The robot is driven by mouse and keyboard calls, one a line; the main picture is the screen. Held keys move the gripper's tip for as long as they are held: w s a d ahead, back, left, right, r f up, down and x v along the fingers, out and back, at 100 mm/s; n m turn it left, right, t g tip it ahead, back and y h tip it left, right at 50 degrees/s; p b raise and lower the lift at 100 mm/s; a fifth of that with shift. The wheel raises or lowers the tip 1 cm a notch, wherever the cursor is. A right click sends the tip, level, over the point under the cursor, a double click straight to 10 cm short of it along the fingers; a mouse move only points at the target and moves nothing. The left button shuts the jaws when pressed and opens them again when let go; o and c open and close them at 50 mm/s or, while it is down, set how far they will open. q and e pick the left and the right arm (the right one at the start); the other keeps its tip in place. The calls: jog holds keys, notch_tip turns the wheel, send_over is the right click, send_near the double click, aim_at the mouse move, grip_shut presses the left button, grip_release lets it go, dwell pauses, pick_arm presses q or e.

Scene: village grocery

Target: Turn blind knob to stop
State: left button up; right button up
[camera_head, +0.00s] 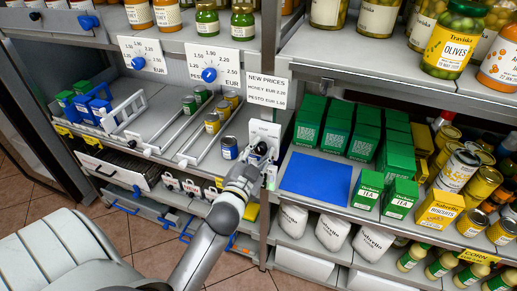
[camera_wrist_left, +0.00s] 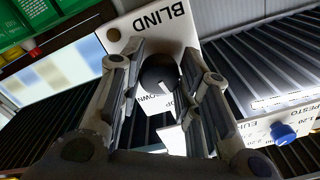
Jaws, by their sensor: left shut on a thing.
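The blind knob (camera_wrist_left: 158,73) is a dark round knob on a white plate marked BLIND (camera_wrist_left: 172,28) in the left wrist view. Smaller words on the plate are partly covered by my fingers; the ending "OWN" shows below the knob. My left gripper (camera_wrist_left: 160,88) has its two fingers on either side of the knob and is shut on it. In the head view, the white plate (camera_head: 266,130) is fixed at the shelf post, and my left gripper (camera_head: 258,155) reaches it from below. The knob's pointer direction is hidden. My right gripper is not in view.
Price dials with blue knobs (camera_head: 209,75) sit to the left of the plate. Cans (camera_head: 229,148) stand in a shelf lane close beside my gripper. A blue mat (camera_head: 316,180) and green boxes (camera_head: 365,140) are on the right shelf. A grey rounded surface (camera_head: 60,255) is at lower left.

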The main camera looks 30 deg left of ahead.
pick_arm(q)
jog(key=shift+m+p, duration=0.3)
jog(key=shift+m, duration=0.8)
jog(key=o, duration=1)
jog(key=v, duration=1.2)
jog(key=shift+f, duration=0.1)
